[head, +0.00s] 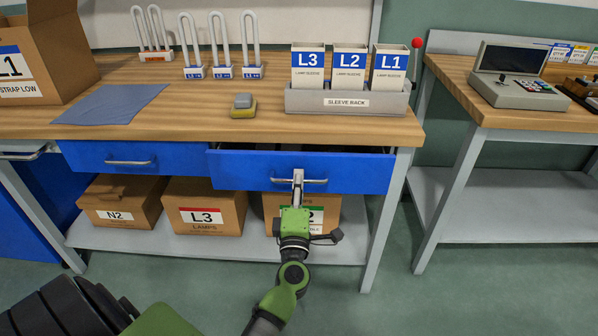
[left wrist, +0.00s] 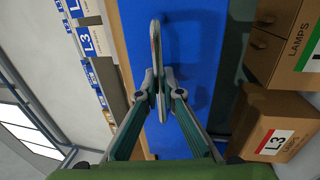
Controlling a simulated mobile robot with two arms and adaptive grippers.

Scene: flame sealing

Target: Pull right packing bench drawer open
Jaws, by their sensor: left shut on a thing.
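The right packing bench drawer (head: 355,176) has a blue front with a silver bar handle (head: 314,181). It stands partly open, its front forward of the closed left drawer (head: 85,155), with a dark gap along its top edge. My left gripper (head: 298,178) is shut on the handle near its middle. In the left wrist view, the fingers (left wrist: 158,88) close around the handle bar (left wrist: 155,42) in front of the blue drawer front (left wrist: 195,50). The drawer's inside is mostly hidden from the head view. My right gripper is not in view.
The wooden bench top (head: 190,120) bears a sleeve rack (head: 300,101), a yellow-grey block (head: 243,107), a blue mat (head: 110,104) and padlock-shaped pieces (head: 221,72). Cardboard boxes (head: 205,205) stand on the lower shelf (head: 150,240). A second bench (head: 460,75) is at right.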

